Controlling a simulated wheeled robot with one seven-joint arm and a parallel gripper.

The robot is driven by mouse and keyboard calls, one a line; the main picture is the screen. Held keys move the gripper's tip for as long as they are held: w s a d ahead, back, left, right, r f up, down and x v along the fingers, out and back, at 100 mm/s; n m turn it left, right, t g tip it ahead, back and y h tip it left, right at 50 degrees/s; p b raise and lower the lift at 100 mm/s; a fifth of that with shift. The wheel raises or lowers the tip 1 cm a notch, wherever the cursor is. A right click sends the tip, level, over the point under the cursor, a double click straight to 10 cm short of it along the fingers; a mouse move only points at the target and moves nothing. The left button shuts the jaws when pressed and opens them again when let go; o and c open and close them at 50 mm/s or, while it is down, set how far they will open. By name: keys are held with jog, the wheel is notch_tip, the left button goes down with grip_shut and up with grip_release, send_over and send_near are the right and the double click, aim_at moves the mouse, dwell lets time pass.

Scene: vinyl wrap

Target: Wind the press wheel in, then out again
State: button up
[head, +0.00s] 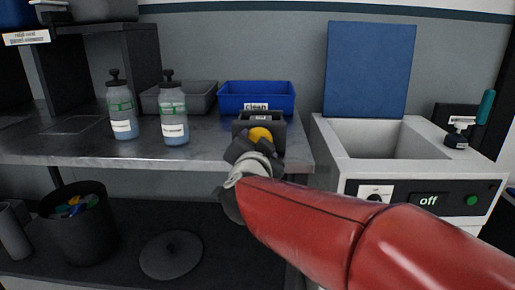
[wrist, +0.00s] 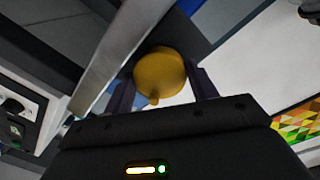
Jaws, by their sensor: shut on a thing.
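The press wheel is a round yellow disc (head: 260,135) on the front of a dark block-shaped press (head: 258,118), near the right end of the metal bench. In the wrist view the yellow wheel (wrist: 160,76) sits between the two dark fingers, with a small knob on its lower edge. My gripper (head: 251,150) is at the bench's front edge and shut on the wheel. My red arm reaches up to it from the lower right. The lower part of the wheel and press is hidden by my gripper in the head view.
A blue bin (head: 257,91) labelled "clean" stands behind the press. Two bottles (head: 173,115) stand to the left on the bench (head: 60,148). A machine with an open basin (head: 345,165) and an "off" display is at the right. A dark bucket (head: 75,225) is below.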

dwell(0.3)
jog(key=o, duration=1)
